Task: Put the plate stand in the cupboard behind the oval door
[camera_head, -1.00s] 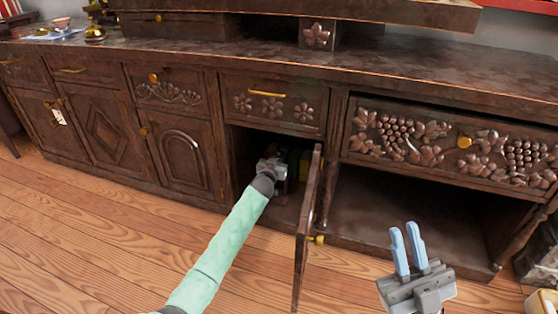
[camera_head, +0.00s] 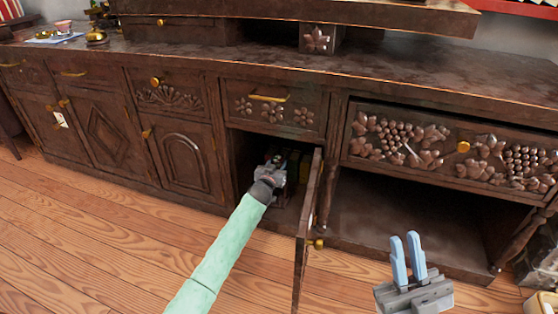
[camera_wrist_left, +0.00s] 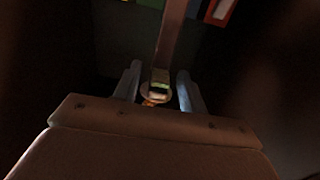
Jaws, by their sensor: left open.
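My left gripper (camera_head: 278,160) reaches into the dark cupboard under the flower-carved drawer. In the left wrist view its two fingers (camera_wrist_left: 157,88) are apart.
Greenish and yellowish items (camera_head: 298,160) stand deeper in the cupboard. A brown upright strip (camera_wrist_left: 172,35) rises ahead in the wrist view. Shut arched (camera_head: 185,160) and diamond-carved (camera_head: 106,138) doors lie left. The right bay (camera_head: 400,215) looks empty. Floor in front is clear.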

